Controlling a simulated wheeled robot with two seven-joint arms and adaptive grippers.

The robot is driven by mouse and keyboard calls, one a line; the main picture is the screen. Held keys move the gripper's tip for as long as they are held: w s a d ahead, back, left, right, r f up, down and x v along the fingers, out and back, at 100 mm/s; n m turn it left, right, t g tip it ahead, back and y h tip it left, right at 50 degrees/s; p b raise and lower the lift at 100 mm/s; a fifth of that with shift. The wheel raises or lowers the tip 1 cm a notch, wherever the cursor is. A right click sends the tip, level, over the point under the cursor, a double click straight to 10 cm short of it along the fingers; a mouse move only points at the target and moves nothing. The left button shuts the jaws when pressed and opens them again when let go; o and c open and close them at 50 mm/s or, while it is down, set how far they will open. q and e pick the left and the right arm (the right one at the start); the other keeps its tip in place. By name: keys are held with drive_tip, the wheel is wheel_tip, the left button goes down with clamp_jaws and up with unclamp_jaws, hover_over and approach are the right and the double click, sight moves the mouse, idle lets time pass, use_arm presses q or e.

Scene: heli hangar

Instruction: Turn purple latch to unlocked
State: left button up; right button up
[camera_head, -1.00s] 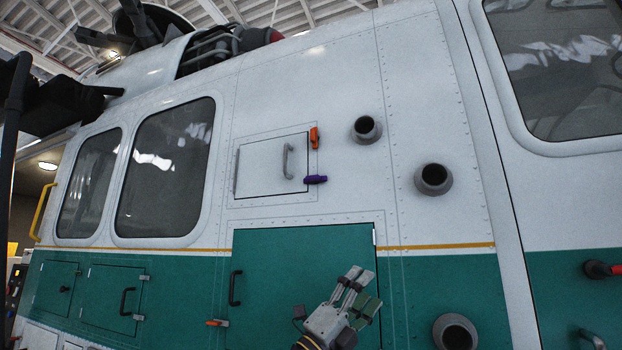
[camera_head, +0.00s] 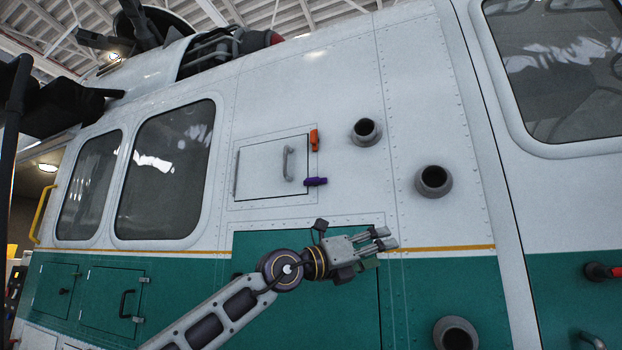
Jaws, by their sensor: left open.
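The purple latch (camera_head: 316,182) sits at the lower right corner of a small white hatch door (camera_head: 265,168) on the helicopter's side. It lies about horizontal, its left end at the door's edge. An orange latch (camera_head: 314,139) stands upright at the door's upper right corner. The door looks closed and has a grey handle (camera_head: 288,164). My left gripper (camera_head: 385,238) is open and empty, below and to the right of the purple latch, with its fingers pointing right. It is clear of the latch in the picture. My right gripper is not in view.
Two dark round ports (camera_head: 366,131) (camera_head: 434,180) stick out to the right of the hatch. A large green door (camera_head: 345,310) lies below, partly hidden by my left arm. The white panel between hatch and ports is clear.

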use_arm(q)
drive_tip(key=a+r+n+t+y, duration=0.3)
drive_tip(key=a+r+t+y, duration=0.5)
drive_tip(key=a+r, duration=1.1)
drive_tip(key=r+y, duration=0.1)
drive_tip(key=y, duration=0.2)
drive_tip(key=shift+s+r+y, duration=0.35)
drive_tip(key=shift+y, duration=0.05)
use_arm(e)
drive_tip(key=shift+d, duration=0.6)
use_arm(q)
drive_tip(key=shift+a, duration=0.1)
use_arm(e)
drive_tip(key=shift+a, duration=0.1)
